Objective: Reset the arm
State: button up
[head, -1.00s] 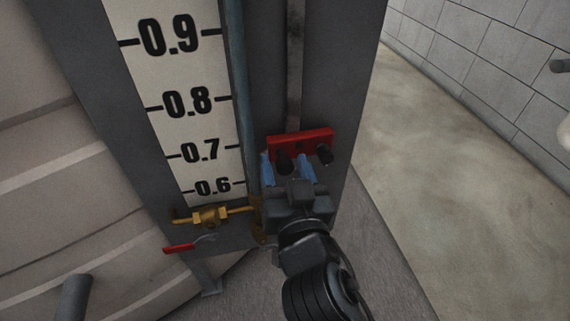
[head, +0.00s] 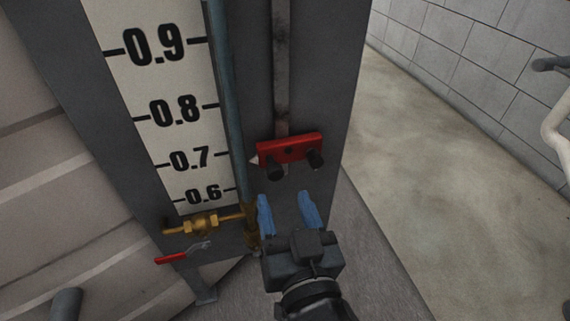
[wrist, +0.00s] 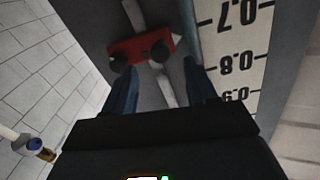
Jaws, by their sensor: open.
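My gripper (head: 287,214) has two blue fingers spread apart with nothing between them. In the head view it is below the red block with two black knobs (head: 290,149), apart from it, in front of the dark grey panel. In the wrist view my gripper (wrist: 164,90) also shows open, with the red block (wrist: 144,48) beyond the fingertips. A pale pointer shows at the red block's left edge in the head view.
A white level scale (head: 165,110) stands left of the red block. Below it are a brass valve (head: 203,222) and a red-handled lever (head: 172,258). A block wall (head: 470,60) and open concrete floor (head: 430,190) lie to the right. A pale pipe (head: 558,125) is at the right edge.

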jog(key=s+d+f+g+h, duration=0.1)
jog(key=s+d+f, duration=0.3)
jog(key=s+d, duration=0.3)
jog(key=s+d+f+g, duration=0.1)
jog(key=s+d+f, duration=0.2)
jog(key=s+d, duration=0.35)
jog(key=s+d+r+h, duration=0.2)
jog(key=s+d, duration=0.2)
jog(key=s, duration=0.4)
jog(key=s+d+r+h, duration=0.15)
jog(key=s+d, duration=0.25)
jog(key=s, duration=0.5)
notch_tip(320, 180, up, 23)
jog(key=p, duration=2.3)
jog(key=shift+a+r+m+g, duration=0.15)
jog(key=shift+r+m+g, duration=0.05)
jog(key=shift+m+g, duration=0.2)
jog(key=shift+w+y, duration=0.1)
jog(key=shift+y, duration=0.15)
